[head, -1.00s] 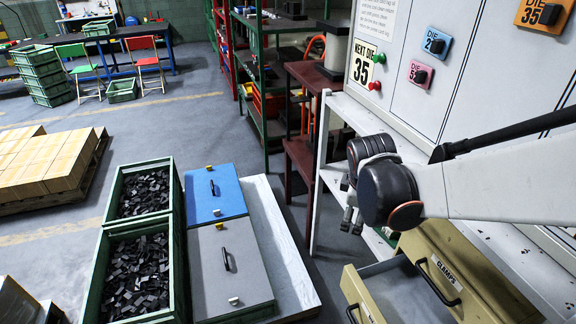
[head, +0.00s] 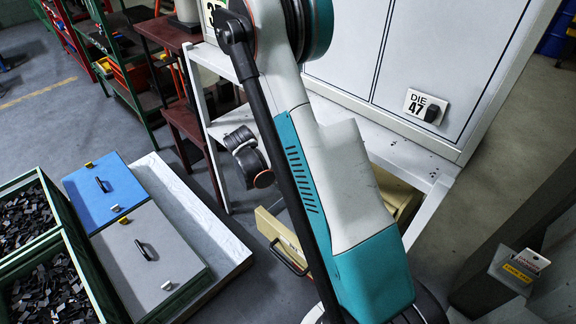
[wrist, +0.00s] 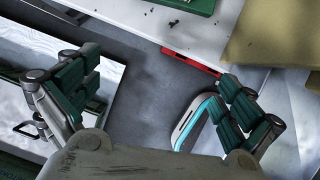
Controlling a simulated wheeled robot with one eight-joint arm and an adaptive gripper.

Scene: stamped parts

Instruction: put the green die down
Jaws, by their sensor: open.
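My gripper (wrist: 160,98) is open in the wrist view, its dark green ridged fingers wide apart with nothing between them. Grey floor shows below the gap. A green block (wrist: 185,5), cut off by the top edge, lies on a white surface (wrist: 225,32) beyond the fingers and apart from them; I cannot tell whether it is the green die. In the head view the dark wrist joints show left of my teal and white arm, but the fingertips cannot be made out. No green die is clear there.
A white bench (head: 405,160) stands under a grey cabinet (head: 440,55) with a DIE 47 sign (head: 424,107). An open tan drawer (head: 280,238) is partly behind my arm. Blue (head: 105,193) and grey (head: 145,260) lidded boxes stand left. Small dark bits and a red strip (wrist: 190,62) show near the green block.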

